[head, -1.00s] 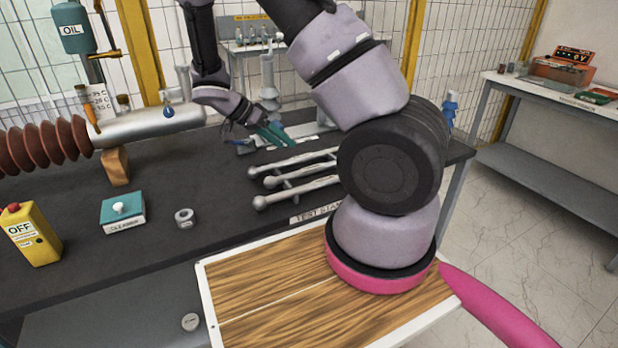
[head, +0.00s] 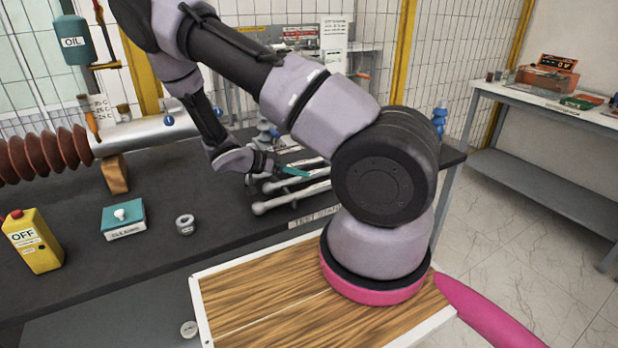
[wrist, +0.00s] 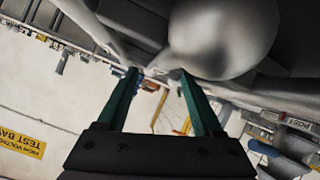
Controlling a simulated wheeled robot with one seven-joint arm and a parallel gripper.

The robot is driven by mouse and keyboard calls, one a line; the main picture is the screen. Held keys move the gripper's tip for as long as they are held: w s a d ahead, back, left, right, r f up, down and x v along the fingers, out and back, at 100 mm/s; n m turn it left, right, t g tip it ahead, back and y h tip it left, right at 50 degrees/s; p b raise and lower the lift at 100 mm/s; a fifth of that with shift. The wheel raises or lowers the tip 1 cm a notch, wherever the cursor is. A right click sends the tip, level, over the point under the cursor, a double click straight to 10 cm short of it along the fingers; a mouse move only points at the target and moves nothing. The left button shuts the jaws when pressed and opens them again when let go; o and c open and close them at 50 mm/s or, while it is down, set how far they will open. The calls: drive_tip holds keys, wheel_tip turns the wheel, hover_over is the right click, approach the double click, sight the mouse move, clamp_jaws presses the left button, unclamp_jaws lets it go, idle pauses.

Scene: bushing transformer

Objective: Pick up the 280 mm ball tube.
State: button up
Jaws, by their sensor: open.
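Pale grey ball-ended tubes lie side by side on the dark bench; the front one (head: 290,201) shows its ball (head: 258,208) at the left end. I cannot tell by length which one is 280 mm. My gripper (head: 303,173), with teal fingers, is just above the tubes, partly covering those behind the front one. Their right ends are hidden behind my arm. In the wrist view, my gripper (wrist: 160,76) is open with nothing held between the fingertips. A large grey ball (wrist: 222,38) is very close, beside and beyond the right-hand finger.
A "TEST STAND" label (head: 315,216) marks the bench edge. A ribbed brown bushing (head: 40,160) lies at the left.

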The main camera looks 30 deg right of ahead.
drive_tip(key=shift+x, duration=1.9)
clamp_jaws()
